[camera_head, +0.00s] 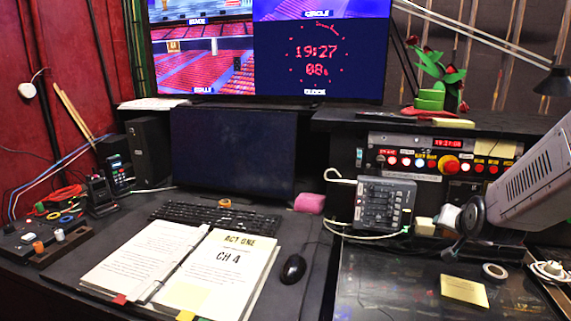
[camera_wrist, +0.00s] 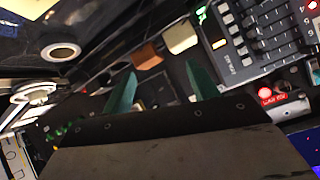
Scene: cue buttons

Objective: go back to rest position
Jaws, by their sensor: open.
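My gripper (camera_wrist: 160,74) shows in the wrist view as two green fingers standing apart, open, with nothing visible between them. It is near the small grey control box with sliders (camera_wrist: 262,32), close to a beige block (camera_wrist: 180,37) and a brown block (camera_wrist: 146,56). There, the cue panel (camera_head: 425,151) has a row of lit buttons, a large red knob (camera_head: 448,164) and a red digital display (camera_head: 448,142). A lit button (camera_wrist: 265,93) with a red label shows at the right of the wrist view.
The slider box (camera_head: 384,204) stands before the panel with a pale cable. A tape roll (camera_head: 495,271) and a yellow note (camera_head: 464,290) lie on the dark desktop. An open script (camera_head: 218,272) lies left.

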